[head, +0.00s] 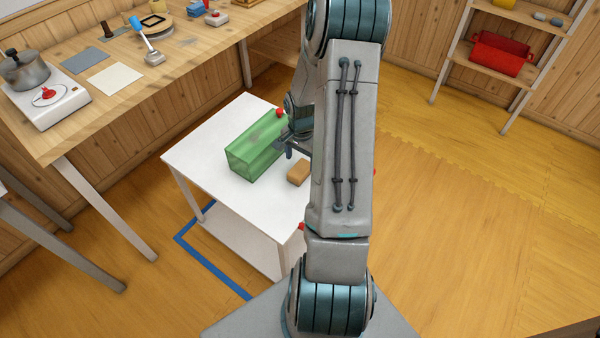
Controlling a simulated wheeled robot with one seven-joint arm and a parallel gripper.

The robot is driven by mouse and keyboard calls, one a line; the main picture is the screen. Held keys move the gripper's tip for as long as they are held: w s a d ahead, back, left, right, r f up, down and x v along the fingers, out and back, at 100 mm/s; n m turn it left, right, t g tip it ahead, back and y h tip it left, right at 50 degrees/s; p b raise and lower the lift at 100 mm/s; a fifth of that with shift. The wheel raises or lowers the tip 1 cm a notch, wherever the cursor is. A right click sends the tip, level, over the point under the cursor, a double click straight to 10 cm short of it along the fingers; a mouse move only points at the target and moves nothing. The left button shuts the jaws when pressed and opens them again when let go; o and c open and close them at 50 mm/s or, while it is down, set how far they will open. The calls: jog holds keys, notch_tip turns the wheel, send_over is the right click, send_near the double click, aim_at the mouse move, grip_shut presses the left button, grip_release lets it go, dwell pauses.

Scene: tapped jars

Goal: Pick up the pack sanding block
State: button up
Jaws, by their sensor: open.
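A small tan-brown block (298,172), which looks like the sanding block, lies on the white table (196,157) close to my arm. A translucent green box (254,150) stands on the same table, just left of the block. My gripper (286,151) is above the table, beside the box's right side and a little beyond the block. It is open, with nothing seen between its fingers. My arm hides the right part of the table and much of the wrist.
A wooden workbench (120,50) at left holds a pot (24,70) on a white cooker (45,106), a blue-handled tool (146,42) and other items. A shelf at upper right holds a red bin (500,55). The floor at right is clear.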

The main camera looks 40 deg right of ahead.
aim_at(300, 168)
notch_tip(300, 168, down, 5)
jog(key=shift+f, duration=0.1)
dwell(0.3)
jog(key=c, duration=1.1)
jog(key=shift+w+r, duration=0.1)
jog(key=shift+r, duration=0.55)
jog(key=r, duration=0.2)
jog(key=d+r, duration=0.1)
jog(key=shift+r, duration=0.35)
jog(key=d+r, duration=0.2)
jog(key=d, duration=0.1)
jog(key=s+d+r, duration=0.1)
jog(key=d+r, duration=0.1)
jog(key=d, duration=0.2)
jog(key=d+r+p, duration=0.1)
jog(key=d+r, duration=0.1)
jog(key=d, duration=0.1)
jog(key=shift+s+d, duration=0.15)
jog(key=shift+d, duration=0.15)
